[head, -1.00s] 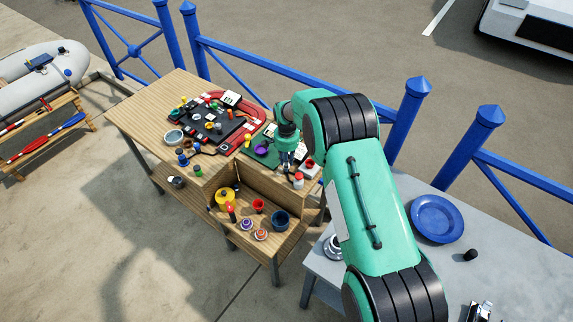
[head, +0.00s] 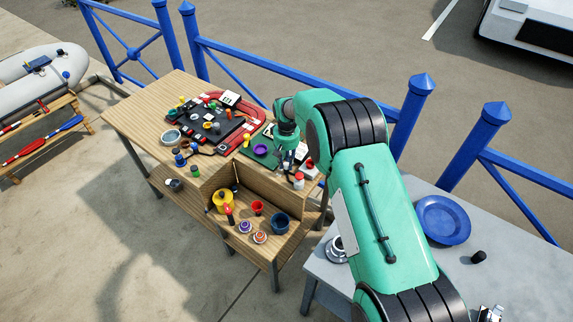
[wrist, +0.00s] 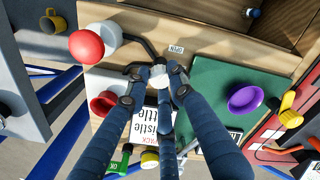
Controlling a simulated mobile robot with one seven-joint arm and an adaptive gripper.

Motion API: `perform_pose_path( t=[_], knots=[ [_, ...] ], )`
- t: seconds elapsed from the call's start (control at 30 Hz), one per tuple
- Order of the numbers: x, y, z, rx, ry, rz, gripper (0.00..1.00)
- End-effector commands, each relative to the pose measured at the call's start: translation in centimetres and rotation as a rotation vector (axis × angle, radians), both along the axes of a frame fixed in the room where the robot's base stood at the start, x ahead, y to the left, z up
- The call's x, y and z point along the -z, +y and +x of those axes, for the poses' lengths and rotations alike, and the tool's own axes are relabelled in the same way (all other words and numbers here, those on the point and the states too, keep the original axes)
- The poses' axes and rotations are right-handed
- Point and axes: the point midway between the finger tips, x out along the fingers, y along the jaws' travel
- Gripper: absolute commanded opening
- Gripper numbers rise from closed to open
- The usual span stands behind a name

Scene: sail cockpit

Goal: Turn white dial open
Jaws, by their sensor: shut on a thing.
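In the wrist view a small white dial (wrist: 159,76) sits between the tips of my gripper (wrist: 156,82), on a wooden surface. A small white label reading "OPEN" (wrist: 176,48) lies just beyond it. My dark blue fingers are closed in on the dial from the sides and cover part of it, so its pointing cannot be read. In the head view my gripper (head: 287,158) is low over the right end of the wooden workbench (head: 150,128), and the dial is hidden there.
A green board (wrist: 222,95) with a purple dish (wrist: 248,98) lies right of the fingers. A red ball-shaped thing (wrist: 85,46) is close on the left. The lower shelf holds a yellow pot (head: 222,201) and cups. A blue plate (head: 443,219) lies on the grey table.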

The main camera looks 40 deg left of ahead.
Motion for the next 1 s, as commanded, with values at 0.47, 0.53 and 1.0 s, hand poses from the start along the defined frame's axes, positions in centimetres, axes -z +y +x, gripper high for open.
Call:
perform_pose_path(
  t=[0.47,0.53,1.0],
  knots=[
    [-0.06,0.06,0.03,-0.201,-0.001,0.001,0.00],
    [-0.07,0.05,0.03,-0.206,-0.001,0.001,0.00],
    [-0.08,0.05,0.03,-0.207,-0.001,0.001,0.42]
  ],
)
